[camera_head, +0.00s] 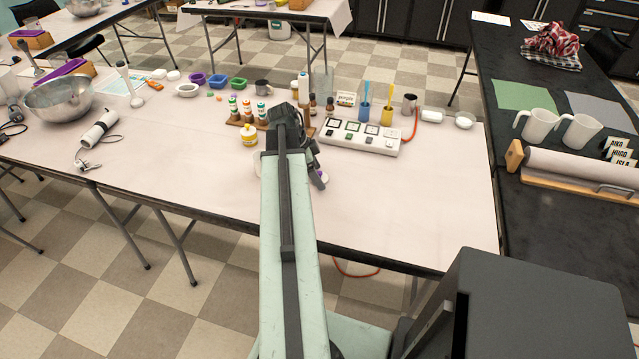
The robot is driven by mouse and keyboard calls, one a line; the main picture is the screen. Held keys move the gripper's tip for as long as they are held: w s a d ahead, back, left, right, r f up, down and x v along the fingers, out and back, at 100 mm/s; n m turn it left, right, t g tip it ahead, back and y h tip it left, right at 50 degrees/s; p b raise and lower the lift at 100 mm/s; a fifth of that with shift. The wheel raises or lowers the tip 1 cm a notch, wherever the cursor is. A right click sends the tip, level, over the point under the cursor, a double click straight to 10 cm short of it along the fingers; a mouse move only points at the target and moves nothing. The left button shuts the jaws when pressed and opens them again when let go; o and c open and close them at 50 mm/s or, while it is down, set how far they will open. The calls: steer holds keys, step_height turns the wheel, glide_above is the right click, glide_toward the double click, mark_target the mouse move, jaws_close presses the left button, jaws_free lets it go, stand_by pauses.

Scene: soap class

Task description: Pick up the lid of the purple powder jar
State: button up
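My arm reaches out over the white-covered table, and its dark wrist bends down to my gripper (317,176), low over the table near its front edge. A small white and purple thing (322,179) shows just beside the gripper's end. It may be the purple powder jar or its lid; it is too small and too covered to tell which. I cannot tell whether the fingers touch it, or whether they are open or shut. A white rounded thing (257,163) shows left of my arm, partly hidden by it.
A white box with square panels (358,137) stands right of the gripper. A yellow and white jar (249,136) and wooden racks of small bottles (240,117) stand to the left and behind. The table's front right (430,205) is clear.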

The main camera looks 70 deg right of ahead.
steer(key=c, duration=1.4)
steer(key=shift+r, duration=0.1)
step_height(320, 180, up, 10)
steer(key=p, duration=1)
